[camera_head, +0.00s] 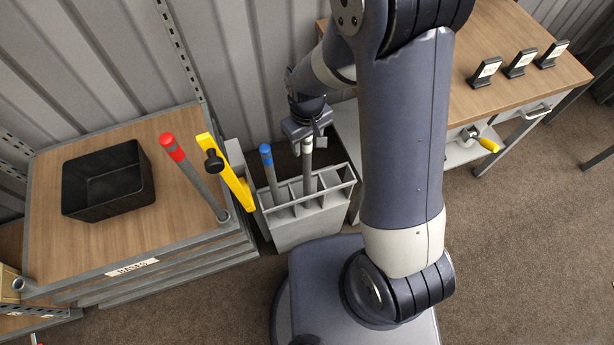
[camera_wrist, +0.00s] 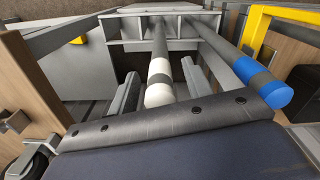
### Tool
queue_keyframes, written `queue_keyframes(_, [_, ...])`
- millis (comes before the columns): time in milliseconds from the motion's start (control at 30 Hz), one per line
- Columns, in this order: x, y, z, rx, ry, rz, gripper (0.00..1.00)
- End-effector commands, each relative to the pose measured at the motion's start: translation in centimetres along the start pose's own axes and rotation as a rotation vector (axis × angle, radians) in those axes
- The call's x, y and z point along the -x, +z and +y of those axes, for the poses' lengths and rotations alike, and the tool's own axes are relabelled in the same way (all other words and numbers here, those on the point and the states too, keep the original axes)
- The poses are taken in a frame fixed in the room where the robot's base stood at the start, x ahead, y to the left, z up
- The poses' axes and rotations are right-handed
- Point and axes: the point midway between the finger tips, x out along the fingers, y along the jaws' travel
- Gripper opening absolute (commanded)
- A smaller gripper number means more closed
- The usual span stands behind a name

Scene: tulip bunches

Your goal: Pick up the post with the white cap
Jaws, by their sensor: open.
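The post with the white cap (camera_head: 307,176) stands in a slot of a grey divided rack (camera_head: 300,222). In the wrist view, the white-capped post (camera_wrist: 159,95) has a white end, then a grey band and another white band. My gripper (camera_head: 305,143) is at the top of this post; in the wrist view its two fingers (camera_wrist: 158,88) are open, one on each side of the post, with gaps visible. A blue-capped post (camera_head: 268,168) stands in the same rack to the left; it also shows in the wrist view (camera_wrist: 262,80).
A red-capped post (camera_head: 190,165) stands tilted at the left bench's edge, beside a yellow bar (camera_head: 228,172) with a black knob. A black bin (camera_head: 108,180) sits on that bench. The right bench (camera_head: 500,45) carries small black stands (camera_head: 520,62).

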Motion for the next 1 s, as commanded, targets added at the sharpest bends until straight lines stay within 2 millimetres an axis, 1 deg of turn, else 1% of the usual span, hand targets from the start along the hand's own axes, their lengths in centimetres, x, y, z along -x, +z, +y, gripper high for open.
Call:
queue_keyframes(100, [-0.52, 0.01, -0.01, 0.0, 0.0, 0.001, 0.47])
queue_keyframes(300, [-0.55, -0.01, 0.0, 0.0, 0.0, 0.001, 0.47])
queue_keyframes(367, [-0.55, -0.01, 0.0, 0.0, 0.0, 0.001, 0.43])
queue_keyframes(900, [-0.52, -0.01, 0.0, 0.0, 0.0, 0.001, 0.0])
queue_keyframes(1000, [-0.52, -0.01, 0.0, 0.0, 0.0, 0.001, 0.0])
